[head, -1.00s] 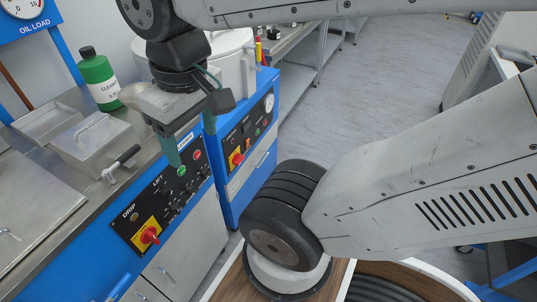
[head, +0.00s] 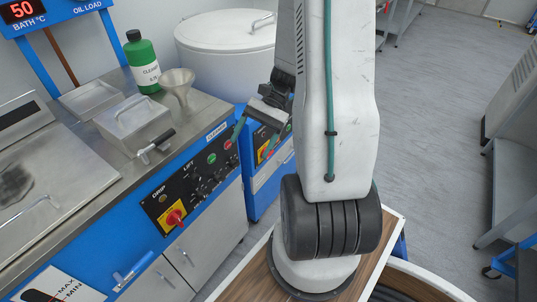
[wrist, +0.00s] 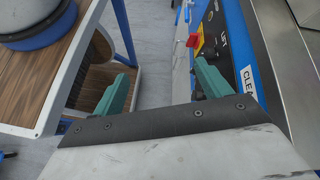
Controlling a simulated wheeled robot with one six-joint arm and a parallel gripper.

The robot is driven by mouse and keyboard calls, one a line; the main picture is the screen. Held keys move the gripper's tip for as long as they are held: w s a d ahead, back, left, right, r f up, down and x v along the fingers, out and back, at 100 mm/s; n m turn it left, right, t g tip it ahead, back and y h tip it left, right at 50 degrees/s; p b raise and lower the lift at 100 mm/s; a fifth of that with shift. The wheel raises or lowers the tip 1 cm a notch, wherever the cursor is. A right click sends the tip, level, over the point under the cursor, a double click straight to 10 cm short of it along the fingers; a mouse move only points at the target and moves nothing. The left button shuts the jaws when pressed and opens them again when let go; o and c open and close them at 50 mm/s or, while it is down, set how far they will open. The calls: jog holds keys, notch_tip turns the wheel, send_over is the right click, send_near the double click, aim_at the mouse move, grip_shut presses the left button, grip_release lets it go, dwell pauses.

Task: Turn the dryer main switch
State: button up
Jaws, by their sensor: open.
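A blue machine with a white round drum (head: 225,60) stands at the back and fits the dryer; no name for it is readable. Its red and yellow switch (head: 264,152) is partly hidden behind my gripper in the head view. My gripper (head: 254,138) is open and empty, in front of this machine's panel and by the right end of the CLEANER front panel. Its two green fingers stand wide apart in the wrist view (wrist: 162,86), with nothing between them. Another red switch on a yellow plate (head: 175,217) is on the nearer panel, and a red and yellow switch (wrist: 194,41) shows in the wrist view.
Grey floor (head: 430,110) is open at the right. A wood-topped platform (head: 345,285) carries my arm.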

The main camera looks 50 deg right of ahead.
jog(key=w+d+f+m+t+y, duration=0.25)
jog(key=d+f+m+t, duration=0.5)
jog(key=f, duration=0.45)
jog(key=m+t+h, duration=1.2)
jog(key=m+h, duration=0.1)
jog(key=m, duration=0.1)
send_near(270, 155)
jog(key=w, duration=0.9)
jog(key=shift+w+r, duration=0.2)
jog(key=shift+r, duration=0.05)
jog(key=shift+g, duration=0.25)
jog(key=c, duration=1)
jog(key=shift+a+y, duration=0.2)
jog(key=shift+y, duration=0.15)
jog(key=shift+d, duration=0.1)
